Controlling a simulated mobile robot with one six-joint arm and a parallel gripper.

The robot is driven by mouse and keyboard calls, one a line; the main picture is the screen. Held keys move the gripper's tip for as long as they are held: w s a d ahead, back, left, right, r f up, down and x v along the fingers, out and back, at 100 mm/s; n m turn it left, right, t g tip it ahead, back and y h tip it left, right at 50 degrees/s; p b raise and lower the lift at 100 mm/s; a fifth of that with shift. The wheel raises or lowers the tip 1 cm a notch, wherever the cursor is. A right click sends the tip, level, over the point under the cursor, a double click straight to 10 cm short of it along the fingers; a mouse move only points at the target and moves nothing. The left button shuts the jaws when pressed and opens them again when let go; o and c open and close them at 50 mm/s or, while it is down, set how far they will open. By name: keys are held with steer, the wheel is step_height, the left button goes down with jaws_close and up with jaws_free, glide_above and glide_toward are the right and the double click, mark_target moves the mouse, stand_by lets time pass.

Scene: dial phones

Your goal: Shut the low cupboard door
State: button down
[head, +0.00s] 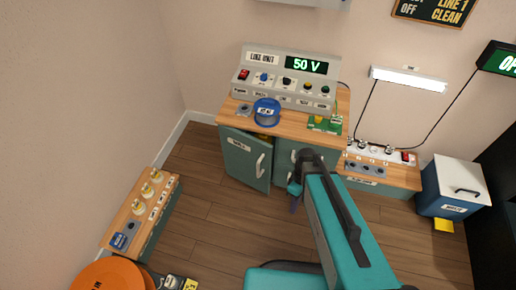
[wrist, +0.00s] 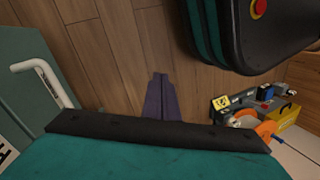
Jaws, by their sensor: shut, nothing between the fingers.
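The low cupboard door (head: 242,160) is green with a white handle (head: 261,165) and a small label. It stands ajar on the left front of the wooden-topped cupboard (head: 226,112), its handle side swung out toward me. The wrist view shows a green panel (wrist: 20,50) with a white handle (wrist: 42,78) at the left edge. My gripper (head: 293,208) is low in front of the cupboard, to the right of the door and apart from it. Its dark fingers (wrist: 160,80) are shut and empty over the floor. My arm hides part of the cupboard's right front.
A grey control unit (head: 290,80), a blue tub (head: 266,112) and a green board (head: 325,123) are on the cupboard top. A low bench (head: 148,222) and an orange round thing (head: 105,276) stand at left. Wooden floor (head: 215,205) is clear before the door.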

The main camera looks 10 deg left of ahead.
steer(key=s+d+f+m, duration=0.4)
steer(key=s+m, duration=0.2)
steer(key=s, duration=0.2)
steer(key=s+d+f+m+h, duration=0.1)
steer(key=s+d+f+m, duration=0.4)
steer(key=s+m, duration=0.1)
steer(key=shift+s+f+g, duration=0.15)
steer(key=shift+s+g, duration=0.25)
steer(key=shift+s, duration=0.45)
steer(key=shift+a, duration=0.1)
